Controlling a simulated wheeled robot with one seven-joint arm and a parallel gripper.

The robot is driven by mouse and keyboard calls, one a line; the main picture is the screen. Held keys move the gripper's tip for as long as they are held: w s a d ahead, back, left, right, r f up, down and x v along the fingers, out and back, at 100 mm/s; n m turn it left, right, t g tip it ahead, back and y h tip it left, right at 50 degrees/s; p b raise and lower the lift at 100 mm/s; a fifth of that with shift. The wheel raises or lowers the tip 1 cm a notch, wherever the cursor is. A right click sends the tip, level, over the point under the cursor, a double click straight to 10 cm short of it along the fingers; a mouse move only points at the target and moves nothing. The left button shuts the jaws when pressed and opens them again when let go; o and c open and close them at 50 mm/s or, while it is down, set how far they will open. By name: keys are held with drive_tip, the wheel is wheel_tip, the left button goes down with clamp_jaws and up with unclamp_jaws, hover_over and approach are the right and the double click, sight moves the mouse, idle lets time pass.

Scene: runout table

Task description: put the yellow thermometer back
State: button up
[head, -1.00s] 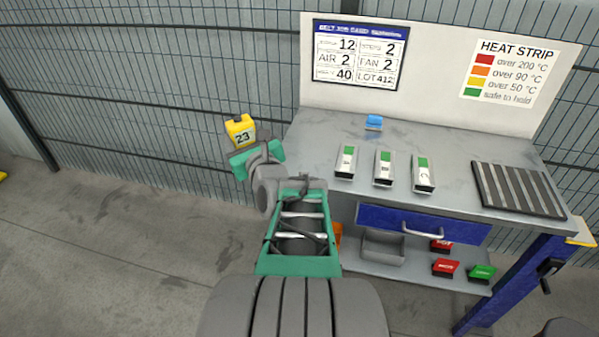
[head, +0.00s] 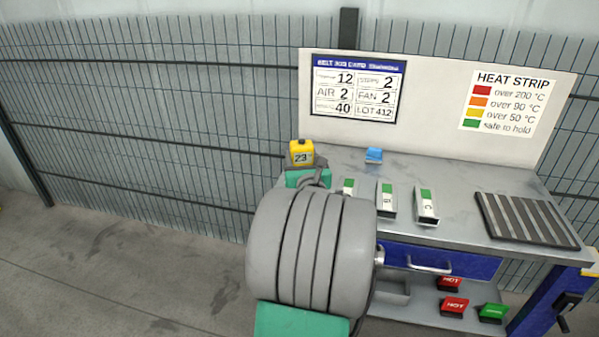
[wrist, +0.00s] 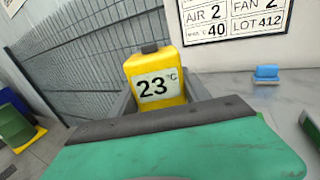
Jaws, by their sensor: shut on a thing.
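The yellow thermometer (head: 301,153) reads 23 and stands upright at the back left edge of the grey table in the head view. It also shows in the wrist view (wrist: 156,65), its display facing me and reading 23 °C. My gripper (head: 308,176) is shut on the thermometer; its green body hides the lower part. In the wrist view, parts of my gripper show on both sides of the thermometer. Whether the thermometer touches the tabletop cannot be told.
A blue block (head: 374,156) lies on the table (head: 455,178) to the right. Labelled green-and-white bars (head: 426,206) and a ribbed dark mat (head: 525,220) sit farther right. Red HOT blocks (head: 454,307) and a green block (head: 492,313) are on the lower shelf. A mesh fence (head: 140,120) stands behind.

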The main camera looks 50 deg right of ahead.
drive_tip(key=shift+w+d+f+b, duration=0.15)
drive_tip(key=shift+w+f, duration=0.05)
drive_tip(key=shift+f, duration=0.55)
drive_tip(key=shift+w+d+f+b, duration=0.1)
drive_tip(key=shift+w+f, duration=0.1)
drive_tip(key=shift+f, duration=0.55)
drive_tip(key=shift+w+d+f+b, duration=0.15)
drive_tip(key=shift+w+f, duration=0.05)
drive_tip(key=shift+f, duration=0.55)
drive_tip(key=shift+f, duration=0.15)
drive_tip(key=o, duration=1.2)
drive_tip(key=shift+o, duration=0.2)
